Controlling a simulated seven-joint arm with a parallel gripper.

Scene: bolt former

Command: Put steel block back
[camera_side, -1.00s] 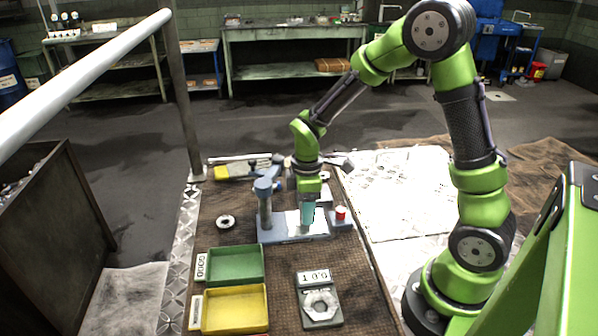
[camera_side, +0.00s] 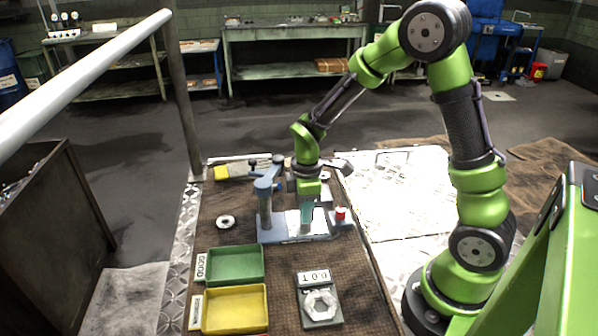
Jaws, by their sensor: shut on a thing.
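My gripper (camera_side: 306,222) points down over the blue-grey fixture (camera_side: 275,237), at the pale plate on its base. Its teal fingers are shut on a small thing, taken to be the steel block. The block is mostly hidden by the fingers and too small to make out clearly. The fixture's upright blue post (camera_side: 265,205) stands just left of the fingers. A red button (camera_side: 340,213) sits on the fixture's right end. I cannot tell whether the held thing touches the plate.
A scale (camera_side: 320,320) with a hexagonal nut (camera_side: 319,303) is in front. A green tray (camera_side: 235,265) and a yellow tray (camera_side: 235,308) are at front left. A round ring (camera_side: 226,222) lies left of the fixture. Tools lie behind it.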

